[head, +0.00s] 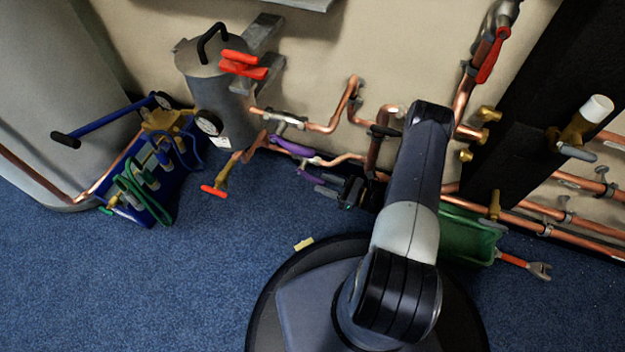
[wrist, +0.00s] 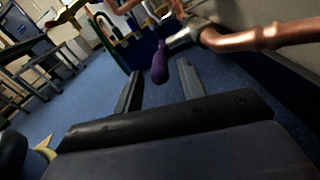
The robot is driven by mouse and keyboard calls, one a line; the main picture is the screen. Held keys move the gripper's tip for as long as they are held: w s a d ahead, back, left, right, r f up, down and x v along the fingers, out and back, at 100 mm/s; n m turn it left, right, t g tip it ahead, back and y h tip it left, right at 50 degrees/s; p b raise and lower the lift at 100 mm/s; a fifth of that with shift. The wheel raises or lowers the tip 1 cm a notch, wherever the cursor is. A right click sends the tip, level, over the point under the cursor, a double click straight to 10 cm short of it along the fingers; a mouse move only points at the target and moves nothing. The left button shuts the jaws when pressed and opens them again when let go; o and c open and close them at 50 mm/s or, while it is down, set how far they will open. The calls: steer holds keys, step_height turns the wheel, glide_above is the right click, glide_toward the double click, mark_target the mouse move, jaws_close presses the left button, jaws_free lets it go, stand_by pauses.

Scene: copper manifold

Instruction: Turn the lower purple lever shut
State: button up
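The lower purple lever (head: 311,178) shows low on the copper pipework in the head view, just left of my gripper. In the wrist view the purple lever (wrist: 160,63) hangs from a silvery valve (wrist: 181,38) on a copper pipe. Another purple lever (head: 293,147) lies higher, along the pipe, in the head view. The lever's end appears between and beyond the fingertips; contact is not visible. In the head view my gripper (head: 332,186) is small and dark, its fingers hard to make out.
Copper pipes (head: 345,108) run along the wall beside the arm. A red-handled valve (head: 215,190), a grey cylinder (head: 210,75) and a blue crate (head: 160,205) stand to the left. A green bin (head: 465,232) lies right of the arm. Blue carpet in front is mostly clear.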

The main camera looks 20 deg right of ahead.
mark_target(312, 179)
steer(key=shift+b+x, duration=0.55)
steer(key=shift+x, duration=1.95)
steer(key=shift+c, duration=0.2)
jaws_close()
